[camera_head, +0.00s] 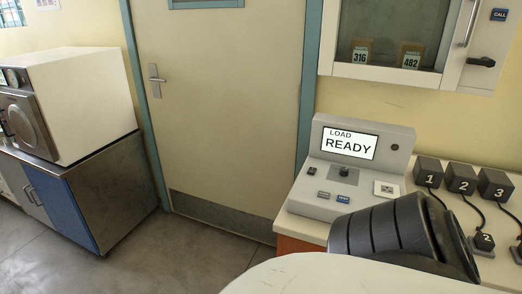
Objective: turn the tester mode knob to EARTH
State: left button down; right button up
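The tester (408,146) is a grey console on the counter at the right, with a sloped front panel. Its lit screen (349,143) reads "LOAD" above "READY". A small dark knob (344,173) stands on the panel below the screen. The markings around the knob and its pointer are too small to read. A blue button (342,199) sits at the panel's front edge, and a white socket (386,189) is to the right of the knob. Neither of my grippers is in view. A black ribbed arm link of mine covers the counter in front of the tester.
Black blocks numbered 1 (428,171), 2 (461,178) and 3 (494,184) stand right of the tester, with cords and plugs on the counter. A white wall cabinet (395,75) hangs above. A closed door (220,100) is behind; the floor at left centre is clear.

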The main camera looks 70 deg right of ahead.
aim_at(344, 171)
jog(key=u, duration=0.25)
jog(key=i, duration=0.2)
jog(key=z, duration=2.8)
